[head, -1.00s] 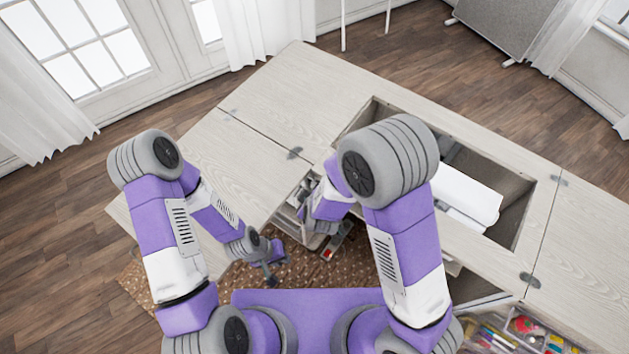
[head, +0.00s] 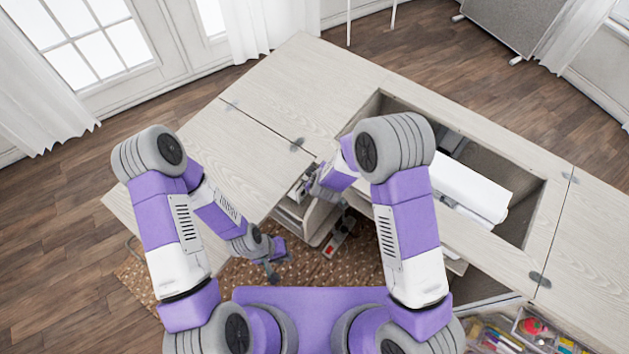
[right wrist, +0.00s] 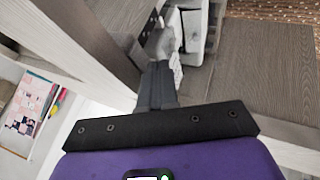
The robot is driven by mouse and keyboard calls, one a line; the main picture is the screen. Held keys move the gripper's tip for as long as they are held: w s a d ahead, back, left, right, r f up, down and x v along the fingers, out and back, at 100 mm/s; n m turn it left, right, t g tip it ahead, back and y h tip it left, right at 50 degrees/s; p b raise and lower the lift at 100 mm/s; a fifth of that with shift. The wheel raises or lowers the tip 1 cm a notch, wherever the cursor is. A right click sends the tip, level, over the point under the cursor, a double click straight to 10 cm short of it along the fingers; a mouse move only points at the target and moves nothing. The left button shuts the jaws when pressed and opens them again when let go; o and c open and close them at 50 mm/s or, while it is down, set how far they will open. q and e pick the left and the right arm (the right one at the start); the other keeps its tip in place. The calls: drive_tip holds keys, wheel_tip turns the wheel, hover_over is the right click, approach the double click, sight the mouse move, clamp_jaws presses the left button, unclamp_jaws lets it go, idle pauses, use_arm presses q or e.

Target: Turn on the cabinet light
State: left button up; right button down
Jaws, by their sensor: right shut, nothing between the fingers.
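The pale wood sewing cabinet (head: 310,85) has its top well open, with a white sewing machine (head: 470,188) lying in it. My right arm reaches down past the well's left edge to the compartment below the top. In the right wrist view my right gripper (right wrist: 157,75) is shut and empty, its dark fingers pointing between wooden panels at pale grey and white things (right wrist: 168,45). A small dark fitting (right wrist: 150,25) is on the wood beside the fingertips. I cannot make out a light or its switch. My left gripper (head: 278,266) hangs open and empty above the patterned rug.
Open storage with colourful sewing supplies (head: 530,328) is at the lower right. The brown patterned rug (head: 145,285) lies below. The left tabletop leaf is bare. In the wrist view, wooden panels stand close on both sides of the fingers.

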idle(0.3)
drive_tip(key=shift+w+d+m+p, duration=0.15)
drive_tip(key=shift+w+m+p, duration=0.2)
drive_tip(key=shift+p, duration=0.2)
drive_tip(key=shift+s+d, duration=0.1)
